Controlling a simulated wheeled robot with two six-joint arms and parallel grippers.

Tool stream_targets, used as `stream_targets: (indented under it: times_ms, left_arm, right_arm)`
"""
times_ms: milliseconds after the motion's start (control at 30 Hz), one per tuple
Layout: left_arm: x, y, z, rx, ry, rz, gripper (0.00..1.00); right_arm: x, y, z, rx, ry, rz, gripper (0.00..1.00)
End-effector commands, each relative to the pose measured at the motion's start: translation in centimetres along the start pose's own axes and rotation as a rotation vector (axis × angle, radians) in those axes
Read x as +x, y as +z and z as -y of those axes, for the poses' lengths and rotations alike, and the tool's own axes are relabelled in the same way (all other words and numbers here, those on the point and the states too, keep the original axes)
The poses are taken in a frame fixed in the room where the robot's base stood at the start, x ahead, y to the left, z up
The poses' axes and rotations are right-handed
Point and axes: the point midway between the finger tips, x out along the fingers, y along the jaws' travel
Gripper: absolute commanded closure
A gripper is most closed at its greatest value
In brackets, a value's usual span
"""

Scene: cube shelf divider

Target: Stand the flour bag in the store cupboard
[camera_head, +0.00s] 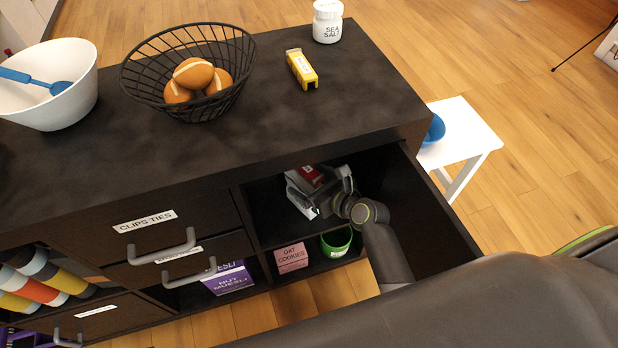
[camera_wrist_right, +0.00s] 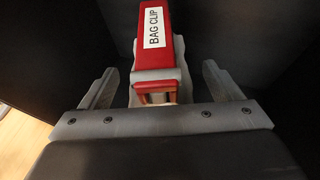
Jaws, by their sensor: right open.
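My right gripper (camera_head: 325,190) reaches into the upper right compartment (camera_head: 272,215) of the dark shelf unit. It is open. A red block labelled BAG CLIP (camera_wrist_right: 158,55) lies between its two fingers in the right wrist view, with a gap on each side. The same red thing (camera_head: 306,177) shows in the head view, partly behind the gripper, with pale surfaces beside it that I cannot tell apart from the fingers. My left gripper is not in view.
On top stand a white bowl (camera_head: 60,105), a wire basket (camera_head: 170,95), a yellow clip-like block (camera_head: 302,68) and a sea salt jar (camera_head: 327,25). Below are an oat cookies box (camera_head: 291,257) and a green bowl (camera_head: 337,243). A dark panel (camera_head: 435,215) borders the compartment's right side.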

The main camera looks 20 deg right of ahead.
Motion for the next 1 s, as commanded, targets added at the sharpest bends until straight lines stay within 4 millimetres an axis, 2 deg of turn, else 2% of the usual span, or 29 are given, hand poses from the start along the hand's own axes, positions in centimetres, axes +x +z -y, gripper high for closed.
stream_targets:
  times_ms: [200,433,633,1000]
  left_arm:
    - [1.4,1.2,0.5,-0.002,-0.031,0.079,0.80]
    - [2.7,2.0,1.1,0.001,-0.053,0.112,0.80]
    - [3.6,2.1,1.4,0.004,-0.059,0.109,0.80]
    - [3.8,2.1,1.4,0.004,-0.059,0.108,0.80]
  right_arm:
    - [-5.1,0.2,0.0,-0.002,0.000,-0.003,0.15]
    - [-9.1,0.1,0.0,-0.002,0.000,-0.001,0.15]
    - [-10.5,0.1,0.0,-0.002,0.002,0.000,0.15]
    - [-10.6,0.1,0.0,-0.002,0.002,0.001,0.15]
